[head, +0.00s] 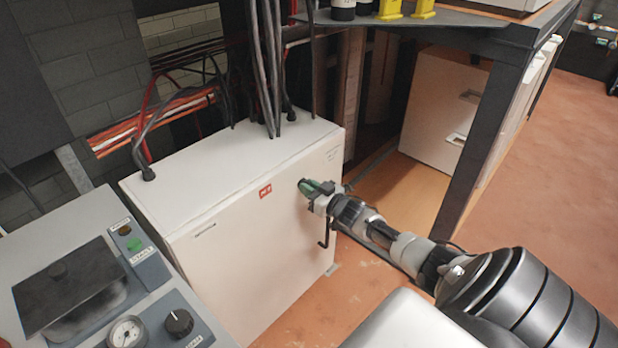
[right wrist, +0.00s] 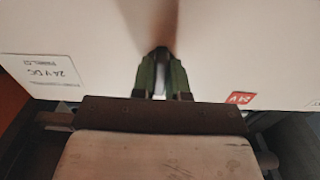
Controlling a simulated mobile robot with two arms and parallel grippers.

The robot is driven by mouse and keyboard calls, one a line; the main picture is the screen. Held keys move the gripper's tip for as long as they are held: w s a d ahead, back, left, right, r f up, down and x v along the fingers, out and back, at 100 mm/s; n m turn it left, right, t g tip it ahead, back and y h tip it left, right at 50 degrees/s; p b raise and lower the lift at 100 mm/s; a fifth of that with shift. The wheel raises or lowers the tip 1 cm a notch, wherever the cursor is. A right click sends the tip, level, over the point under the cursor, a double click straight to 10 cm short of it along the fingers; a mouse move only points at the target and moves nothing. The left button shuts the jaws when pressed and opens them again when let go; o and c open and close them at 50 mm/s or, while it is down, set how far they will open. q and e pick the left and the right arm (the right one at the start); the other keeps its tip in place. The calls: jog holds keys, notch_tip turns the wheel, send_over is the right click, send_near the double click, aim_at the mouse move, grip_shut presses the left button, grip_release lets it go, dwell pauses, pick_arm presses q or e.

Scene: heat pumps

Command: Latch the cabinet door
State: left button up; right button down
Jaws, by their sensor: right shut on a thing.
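The white cabinet (head: 225,200) stands on the floor left of the middle in the head view. Its front door (head: 265,250) looks flush with the body and carries a small red label (head: 265,191). My right gripper (head: 305,186) is at the upper right part of the door, its green fingers against the front. In the right wrist view the green fingers (right wrist: 161,70) are shut on a small dark latch (right wrist: 161,52) on the white door (right wrist: 100,30). The fingers hide most of the latch, so its turn cannot be told. My left gripper is not in view.
A grey control console (head: 100,280) with a gauge and knob stands close at the left. Black cables (head: 268,70) rise from the cabinet top. A dark-framed workbench (head: 495,120) stands at the right. Open floor (head: 570,170) lies beyond it.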

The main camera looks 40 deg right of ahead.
jog(key=c, duration=1.1)
grip_release()
jog(key=shift+c, duration=0.2)
jog(key=s+p, duration=0.1)
jog(key=s, duration=0.9)
jog(key=shift+s+d, duration=0.4)
jog(key=shift+d, duration=0.05)
